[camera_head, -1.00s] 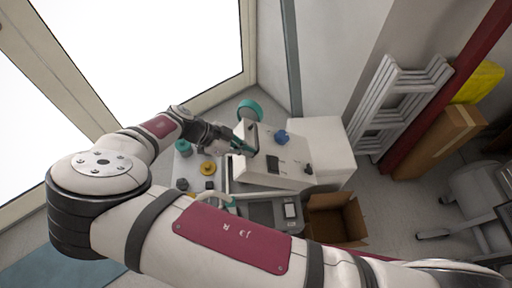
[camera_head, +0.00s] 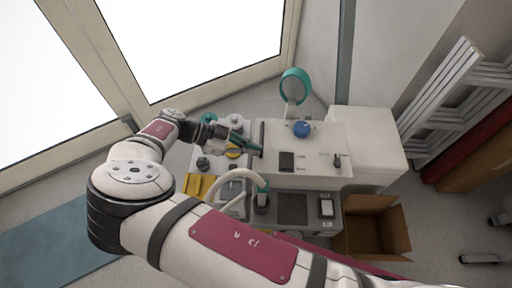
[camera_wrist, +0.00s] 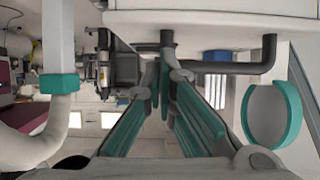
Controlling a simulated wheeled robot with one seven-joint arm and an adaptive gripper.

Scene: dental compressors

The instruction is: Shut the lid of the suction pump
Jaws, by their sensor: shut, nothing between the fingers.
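The suction pump appears to be the white machine in the middle of the head view; its white top panel (camera_head: 318,162) carries a blue knob, a dark switch and a small black knob. I cannot tell for sure whether this panel is the lid or how far it stands open. My gripper (camera_head: 256,149) is shut and empty, with its teal fingers at the panel's left edge by a dark upright handle. In the wrist view my fingers (camera_wrist: 164,72) point toward a black bar handle (camera_wrist: 225,66) under a white body (camera_wrist: 215,22). Contact is unclear.
A teal ring (camera_head: 295,86) stands behind the machine. A pale hose (camera_head: 238,174) arches in front, near a yellow block (camera_head: 197,187). An open cardboard box (camera_head: 373,229) sits at the front right, and white folded ladders (camera_head: 455,95) lean at right.

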